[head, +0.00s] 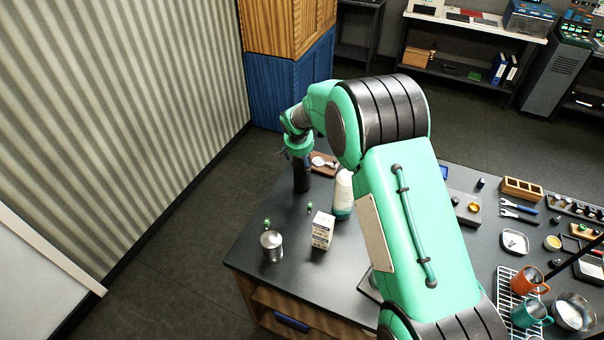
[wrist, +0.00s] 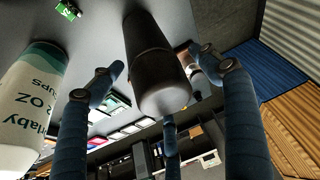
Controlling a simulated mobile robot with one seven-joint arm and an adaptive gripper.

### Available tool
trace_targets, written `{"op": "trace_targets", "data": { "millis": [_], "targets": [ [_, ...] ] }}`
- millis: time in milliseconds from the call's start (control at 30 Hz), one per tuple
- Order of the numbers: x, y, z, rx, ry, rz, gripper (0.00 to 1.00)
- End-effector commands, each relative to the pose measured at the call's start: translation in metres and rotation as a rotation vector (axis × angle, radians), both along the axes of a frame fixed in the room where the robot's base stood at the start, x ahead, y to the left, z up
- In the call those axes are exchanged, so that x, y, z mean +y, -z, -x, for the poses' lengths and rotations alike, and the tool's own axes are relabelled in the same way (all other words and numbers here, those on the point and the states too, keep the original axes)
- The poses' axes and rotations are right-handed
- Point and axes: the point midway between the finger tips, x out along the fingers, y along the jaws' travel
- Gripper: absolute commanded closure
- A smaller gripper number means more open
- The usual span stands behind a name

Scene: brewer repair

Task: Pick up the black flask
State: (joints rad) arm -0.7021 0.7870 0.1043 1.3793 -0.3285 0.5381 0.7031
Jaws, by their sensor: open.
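The black flask (head: 301,176) stands upright near the left back edge of the dark worktop in the head view. My gripper (head: 296,150) is at its top, and the arm partly hides that spot. In the wrist view the flask (wrist: 150,55) lies between the spread fingers of my gripper (wrist: 160,75). A gap shows between the left finger and the flask. The right finger is close to the flask; I cannot tell whether it touches. A third finger shows at the lower middle.
A white and teal cup sleeve (head: 343,196) stands right of the flask; it is close by in the wrist view (wrist: 28,105). A white carton (head: 322,230) and a metal can (head: 272,246) stand in front. A small wooden tray (head: 332,170) lies behind. Corrugated wall (head: 150,110) is left.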

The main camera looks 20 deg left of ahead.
Motion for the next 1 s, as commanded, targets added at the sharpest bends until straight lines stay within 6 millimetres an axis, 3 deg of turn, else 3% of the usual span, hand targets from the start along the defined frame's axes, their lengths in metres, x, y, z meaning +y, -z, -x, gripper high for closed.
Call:
{"op": "trace_targets", "data": {
  "millis": [667,1000],
  "targets": [
    [0.0003,0.0044,-0.0019,0.0,0.0,0.0,0.23],
    [0.0003,0.0045,-0.0019,0.0,0.0,0.0,0.91]
  ]
}}
